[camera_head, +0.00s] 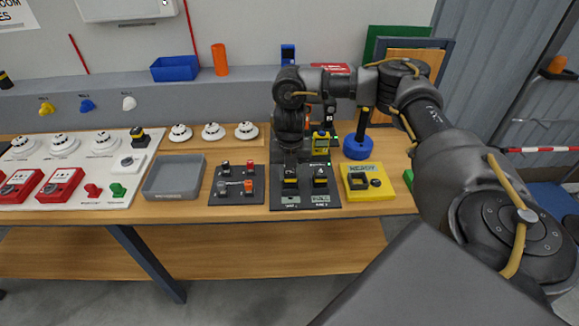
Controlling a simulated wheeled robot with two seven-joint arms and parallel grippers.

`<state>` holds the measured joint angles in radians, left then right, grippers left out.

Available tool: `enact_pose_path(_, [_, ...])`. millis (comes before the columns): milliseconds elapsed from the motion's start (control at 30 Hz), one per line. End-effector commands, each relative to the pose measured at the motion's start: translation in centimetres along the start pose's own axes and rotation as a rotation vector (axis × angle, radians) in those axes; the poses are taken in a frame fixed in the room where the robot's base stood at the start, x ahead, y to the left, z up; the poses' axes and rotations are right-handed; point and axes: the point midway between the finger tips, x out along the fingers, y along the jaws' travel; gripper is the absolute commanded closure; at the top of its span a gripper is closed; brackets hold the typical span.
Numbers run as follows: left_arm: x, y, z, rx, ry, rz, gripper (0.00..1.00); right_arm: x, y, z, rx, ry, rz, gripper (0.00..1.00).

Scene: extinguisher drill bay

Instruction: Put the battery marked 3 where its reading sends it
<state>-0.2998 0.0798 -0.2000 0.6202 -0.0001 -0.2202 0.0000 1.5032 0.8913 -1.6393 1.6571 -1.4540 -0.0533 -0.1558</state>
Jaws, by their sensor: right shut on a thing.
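My right gripper (291,168) points down over a dark two-place plate (305,200) on the bench. It is shut on a black and yellow battery (290,183) at the plate's left place; I cannot tell whether the battery is seated or just above it. A second black and yellow battery (320,181) stands at the plate's right place. The numbers on them are too small to read. A yellow tray marked READY (377,190), with dark slots, lies just right of the plate. A yellow device (321,139), perhaps the tester, stands behind. My left gripper is not in view.
A dark board with small red, grey and orange parts (237,198) and an empty grey bin (172,190) lie to the left. A blue round-based holder (357,150) stands behind the READY tray. White detectors and red call points fill the far left.

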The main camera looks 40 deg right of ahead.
Motion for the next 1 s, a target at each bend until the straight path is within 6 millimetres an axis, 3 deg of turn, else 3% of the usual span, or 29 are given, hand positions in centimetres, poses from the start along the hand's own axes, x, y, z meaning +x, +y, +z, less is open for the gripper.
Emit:
enact_pose_path(467, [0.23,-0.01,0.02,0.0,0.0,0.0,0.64,0.47,0.03,0.03,0.0,-0.001,0.001,1.0])
enact_pose_path(500, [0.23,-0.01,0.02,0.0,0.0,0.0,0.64,0.47,0.03,0.03,0.0,-0.001,0.001,0.66])
enact_pose_path(700, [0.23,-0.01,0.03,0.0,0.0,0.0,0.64,0.48,0.02,0.02,0.0,-0.001,0.0,0.42])
enact_pose_path(867, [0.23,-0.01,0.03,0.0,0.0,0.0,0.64,0.49,0.01,0.01,0.0,-0.001,0.0,0.42])
enact_pose_path(1000, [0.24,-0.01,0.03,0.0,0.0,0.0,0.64,0.54,-0.01,0.0,0.0,0.0,-0.001,0.28])
